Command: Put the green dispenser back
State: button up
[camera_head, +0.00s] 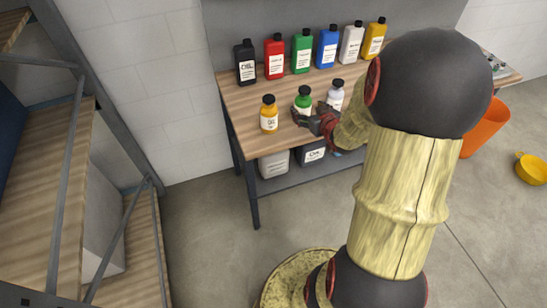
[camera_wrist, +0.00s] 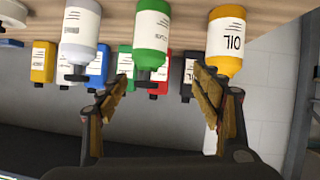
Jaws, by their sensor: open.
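A green dispenser with a dark cap and white label (camera_head: 303,105) stands upright near the front of the workbench, between an orange oil bottle (camera_head: 268,118) and a pale bottle (camera_head: 335,97). My gripper (camera_head: 311,119) is open at its near side, partly covering its lower part. In the wrist view, which looks upside down, the green dispenser (camera_wrist: 148,42) shows between the spread fingers of my gripper (camera_wrist: 158,78), with nothing visibly clamped. I cannot tell whether a finger touches it. Another green bottle (camera_head: 302,55) stands in the back row, partly hidden in the wrist view.
The back row holds black (camera_head: 245,65), red (camera_head: 275,58), blue (camera_head: 327,48), white (camera_head: 350,45) and yellow (camera_head: 374,40) bottles close together. The wooden bench top (camera_head: 240,95) is bare at left. Containers stand on the lower shelf. A stair-like frame (camera_head: 62,190) stands left.

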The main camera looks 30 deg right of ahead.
jog(key=s+a+r+g+y, duration=0.1)
jog(key=s+a+r, duration=0.25)
jog(key=a, duration=0.35)
jog(key=s+a+r+g, duration=0.25)
jog(key=a+r, duration=0.25)
jog(key=a, duration=0.3)
jog(key=s+a+r+g+y, duration=0.1)
jog(key=s+a+r, duration=0.35)
jog(key=a, duration=0.25)
jog(key=s+a+r+n+g+y, duration=0.1)
jog(key=s+a+n+g+y, duration=0.1)
jog(key=s+a, duration=0.7)
jog(key=shift+s+a, duration=0.35)
jog(key=shift+s, duration=0.8)
jog(key=shift+d, duration=0.1)
jog(key=shift+c, duration=0.9)
